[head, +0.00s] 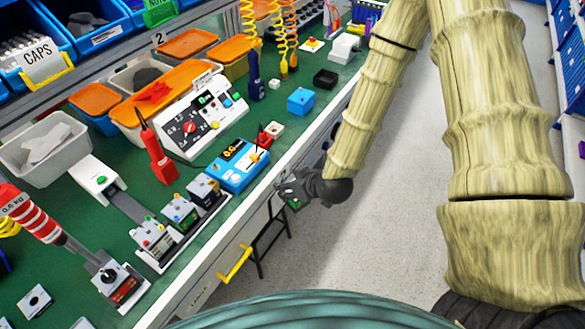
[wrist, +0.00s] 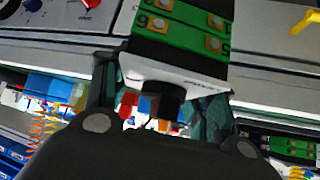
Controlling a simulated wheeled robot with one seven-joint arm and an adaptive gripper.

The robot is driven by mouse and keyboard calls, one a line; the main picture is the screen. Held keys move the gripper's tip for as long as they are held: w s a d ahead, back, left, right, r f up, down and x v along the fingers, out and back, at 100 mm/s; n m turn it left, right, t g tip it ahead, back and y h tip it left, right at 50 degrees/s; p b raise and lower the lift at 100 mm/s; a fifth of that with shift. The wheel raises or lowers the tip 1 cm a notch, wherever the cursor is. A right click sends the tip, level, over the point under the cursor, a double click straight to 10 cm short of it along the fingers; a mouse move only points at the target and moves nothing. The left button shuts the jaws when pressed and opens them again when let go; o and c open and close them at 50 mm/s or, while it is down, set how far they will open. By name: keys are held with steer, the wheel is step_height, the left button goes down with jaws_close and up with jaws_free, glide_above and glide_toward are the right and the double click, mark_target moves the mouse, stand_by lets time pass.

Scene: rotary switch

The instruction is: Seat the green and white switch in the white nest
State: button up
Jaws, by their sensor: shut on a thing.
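The green and white switch (wrist: 185,55) is in my gripper (wrist: 163,98) in the wrist view. It has green terminal strips with screws, a black band, a white face and a black knob pointing back between the fingers. In the head view my gripper (head: 288,190) hangs just off the bench's front edge; only a little green of the switch (head: 293,204) shows below it. I cannot tell for certain which piece is the white nest. A small white block (head: 275,84) and a white piece (head: 273,130) beside a red one are on the green bench top.
A blue meter box (head: 238,166) and a row of small devices on a rail (head: 180,213) stand near the front edge. A blue block (head: 300,101) and a black block (head: 325,79) sit farther along. A yellow handle (head: 237,264) sticks out below the bench.

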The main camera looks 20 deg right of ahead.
steer(key=s+a+f+m+h, duration=0.2)
steer(key=s+f+m+h, duration=0.1)
steer(key=f, duration=0.7)
steer(key=shift+s+f+m+t, duration=0.3)
steer(key=shift+s+f+m, duration=0.1)
steer(key=shift+s, duration=0.05)
